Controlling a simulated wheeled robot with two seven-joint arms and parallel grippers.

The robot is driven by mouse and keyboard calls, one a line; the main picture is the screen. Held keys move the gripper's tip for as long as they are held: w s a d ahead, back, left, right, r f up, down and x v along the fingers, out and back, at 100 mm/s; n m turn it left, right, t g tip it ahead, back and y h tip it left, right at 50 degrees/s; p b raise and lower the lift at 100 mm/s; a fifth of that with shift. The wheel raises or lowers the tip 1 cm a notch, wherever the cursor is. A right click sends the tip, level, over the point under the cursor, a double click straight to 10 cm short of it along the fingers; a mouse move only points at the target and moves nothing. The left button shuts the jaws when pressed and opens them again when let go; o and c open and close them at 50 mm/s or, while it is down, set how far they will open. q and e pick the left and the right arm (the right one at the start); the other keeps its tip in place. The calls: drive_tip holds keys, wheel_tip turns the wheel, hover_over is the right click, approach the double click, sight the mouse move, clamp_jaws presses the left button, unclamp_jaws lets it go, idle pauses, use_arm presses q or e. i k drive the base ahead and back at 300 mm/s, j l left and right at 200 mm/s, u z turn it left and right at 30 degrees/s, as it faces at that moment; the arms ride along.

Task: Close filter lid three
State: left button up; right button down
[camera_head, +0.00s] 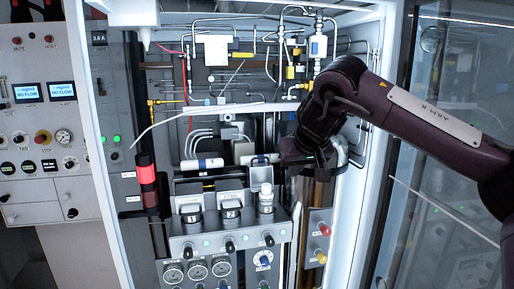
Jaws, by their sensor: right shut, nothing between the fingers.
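Three filter housings stand in a row on a grey block low in the cabinet. Filter lid one (190,210) and filter lid two (230,210) are down over their housings. At the third position, filter lid three (261,178) stands raised, and the filter (265,201) below it is exposed. My right gripper (284,153) is shut and empty, just above and to the right of the raised lid. It looks close to the lid, but I cannot tell whether they touch. My left gripper is not in view.
Several switches and round gauges (198,269) sit below the filters. Pipes and valves (291,72) fill the cabinet's upper part. A red indicator light (147,174) stands at left. The white cabinet frame (352,212) runs down the right side, beside a glass door (450,120).

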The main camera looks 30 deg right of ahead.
sight(258, 175)
drive_tip(key=i+l, duration=0.2)
drive_tip(key=i, duration=0.3)
drive_tip(key=i+l, duration=0.2)
drive_tip(key=i, duration=0.35)
